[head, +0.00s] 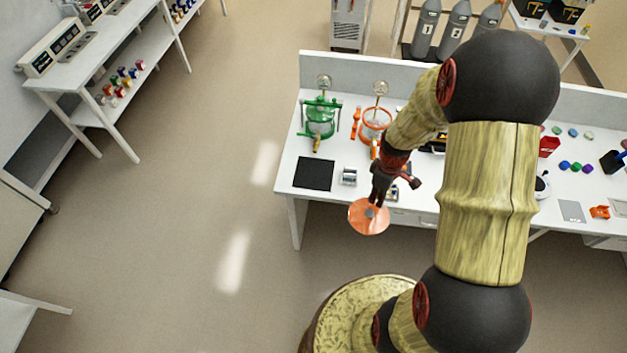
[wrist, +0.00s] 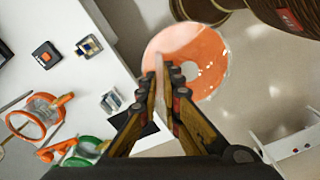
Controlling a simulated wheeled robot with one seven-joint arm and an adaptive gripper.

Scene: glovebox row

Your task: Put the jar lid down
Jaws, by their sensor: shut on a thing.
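The jar lid (head: 369,218) is an orange, slightly see-through disc with a small grey knob at its middle. My gripper (head: 377,199) is shut on it and holds it in the air off the bench's front edge; the lid also shows in the wrist view (wrist: 205,50), between my fingertips (wrist: 163,80). An orange-rimmed jar (head: 376,122) stands on the bench (head: 285,180), behind my gripper. A green jar with a green clamp frame (head: 320,118) stands to its left. A flat black mat (head: 314,174) lies near the bench's front left corner.
A small metallic block (head: 348,176) sits just right of the mat. An orange clamp part (head: 355,122) stands between the jars. My arm hides the bench's middle. Coloured pieces (head: 575,168) lie to the right. Open floor (head: 200,200) lies left of the bench.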

